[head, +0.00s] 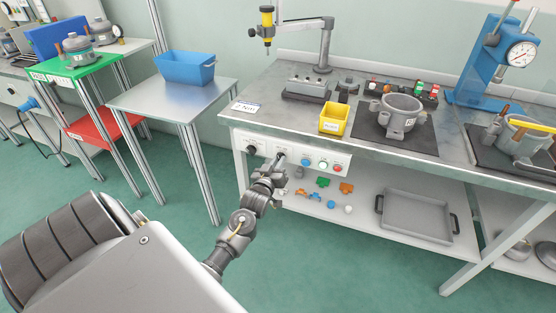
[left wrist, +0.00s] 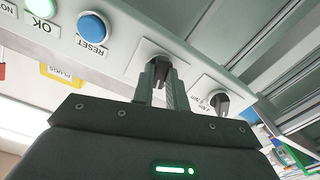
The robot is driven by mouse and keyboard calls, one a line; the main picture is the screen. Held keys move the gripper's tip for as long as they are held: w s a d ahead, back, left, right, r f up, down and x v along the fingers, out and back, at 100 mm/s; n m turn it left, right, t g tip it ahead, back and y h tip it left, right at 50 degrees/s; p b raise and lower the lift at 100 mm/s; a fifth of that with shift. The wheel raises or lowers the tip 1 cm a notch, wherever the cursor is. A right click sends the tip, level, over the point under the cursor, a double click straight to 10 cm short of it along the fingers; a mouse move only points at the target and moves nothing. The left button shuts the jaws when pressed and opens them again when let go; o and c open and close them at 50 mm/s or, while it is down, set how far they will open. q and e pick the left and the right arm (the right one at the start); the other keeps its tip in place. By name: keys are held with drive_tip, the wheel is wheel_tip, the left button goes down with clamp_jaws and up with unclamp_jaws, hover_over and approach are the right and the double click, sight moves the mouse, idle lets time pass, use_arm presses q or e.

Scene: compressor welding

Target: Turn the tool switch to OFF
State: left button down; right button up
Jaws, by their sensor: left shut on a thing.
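The control panel (head: 300,160) runs along the front edge of the workbench. My left gripper (head: 279,161) reaches it from below and left. In the left wrist view my left gripper (left wrist: 161,82) is shut on a dark rotary knob, the tool switch (left wrist: 159,70), on a white plate beside the blue RESET button (left wrist: 93,28). The fingers hide most of the knob, so its setting cannot be read. A second black knob (left wrist: 219,103) is on the other side of it, also at the panel's left end in the head view (head: 251,149). My right gripper is out of view.
More panel buttons, including a green OK button (left wrist: 41,7), sit close to the held knob. On the bench are a yellow bin (head: 334,119) and a grey compressor housing (head: 400,112). A shelf with a grey tray (head: 416,216) lies below.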

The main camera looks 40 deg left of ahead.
use_arm(q)
drive_tip(key=shift+r+n+p, duration=0.1)
drive_tip(key=shift+n+p, duration=0.35)
drive_tip(key=shift+n, duration=0.75)
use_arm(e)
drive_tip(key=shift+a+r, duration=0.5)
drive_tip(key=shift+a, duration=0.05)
use_arm(q)
drive_tip(key=c, duration=1.4)
unclamp_jaws()
drive_tip(key=v, duration=1)
drive_tip(key=shift+s+d, duration=0.2)
drive_tip(key=shift+s, duration=0.15)
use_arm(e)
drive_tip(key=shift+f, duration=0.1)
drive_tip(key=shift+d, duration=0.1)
